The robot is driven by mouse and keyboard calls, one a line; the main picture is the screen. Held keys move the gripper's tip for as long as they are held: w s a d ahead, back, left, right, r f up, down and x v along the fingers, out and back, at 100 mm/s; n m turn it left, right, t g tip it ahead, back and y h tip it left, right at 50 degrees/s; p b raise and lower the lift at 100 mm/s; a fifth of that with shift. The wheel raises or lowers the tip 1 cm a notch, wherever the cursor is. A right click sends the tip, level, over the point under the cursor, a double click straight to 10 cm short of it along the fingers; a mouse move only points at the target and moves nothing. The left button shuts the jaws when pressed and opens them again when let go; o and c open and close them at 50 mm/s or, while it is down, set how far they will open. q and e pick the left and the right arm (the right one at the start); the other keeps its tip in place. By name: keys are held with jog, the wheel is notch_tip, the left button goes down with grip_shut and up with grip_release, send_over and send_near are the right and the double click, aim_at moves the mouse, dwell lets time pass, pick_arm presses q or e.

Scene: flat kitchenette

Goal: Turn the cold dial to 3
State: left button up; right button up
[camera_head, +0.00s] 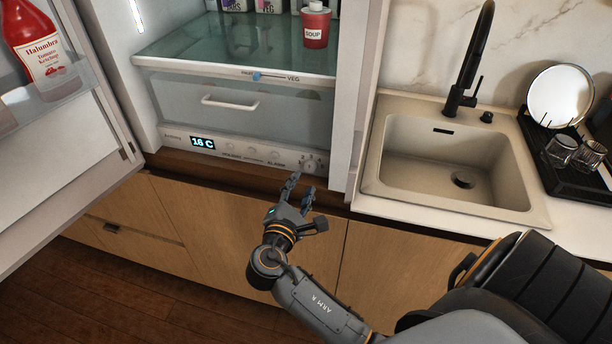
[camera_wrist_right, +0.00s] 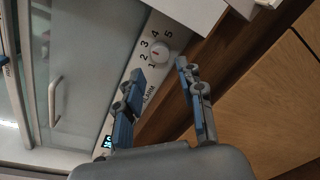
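The cold dial (camera_wrist_right: 160,52) is a small round white knob on the fridge's bottom control strip, ringed by the numbers 1 to 5. It has a small reddish mark on its left side; I cannot tell for sure which number it points at. In the head view the dial (camera_head: 311,163) sits at the right end of the strip. My right gripper (camera_head: 300,188) is open and empty, just below and in front of the dial, apart from it. In the wrist view my right gripper (camera_wrist_right: 160,72) has its fingers spread, with the dial beyond the tips. My left gripper is out of view.
The fridge door (camera_head: 60,170) stands open at the left, with a ketchup bottle (camera_head: 38,45) in its shelf. A drawer (camera_head: 235,105) and a display reading 16 C (camera_head: 203,142) are above and left of the gripper. A sink (camera_head: 450,160) and counter lie right.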

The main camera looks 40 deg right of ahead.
jog(key=v, duration=0.5)
jog(key=shift+s+a, duration=0.15)
jog(key=shift+a, duration=0.1)
jog(key=a+f+n+g+y, duration=0.1)
jog(key=a+f+y, duration=0.15)
jog(key=f, duration=0.75)
jog(key=a+f+y, duration=0.1)
jog(key=f+y, duration=0.2)
jog(key=f, duration=0.7)
jog(key=s+a+f+m+g+y, duration=0.15)
jog(key=s+f, duration=0.25)
jog(key=f, duration=0.4)
jog(key=s+a+f+m+g+y, duration=0.1)
jog(key=s+f+g+y, duration=0.1)
jog(key=s+f, duration=0.5)
jog(key=s+d+f+m+g+y, duration=0.1)
jog(key=s+f+m+g+y, duration=0.1)
jog(key=s+f+m, duration=0.4)
jog(key=s+d+f+m+g+y, duration=0.1)
jog(key=s+f+m, duration=0.5)
jog(key=s+f, duration=0.7)
jog(key=s+g+y, duration=0.1)
jog(key=s+g, duration=0.1)
jog(key=s, duration=0.5)
jog(key=shift+s+d+m, duration=0.2)
jog(key=shift+s+m, duration=0.15)
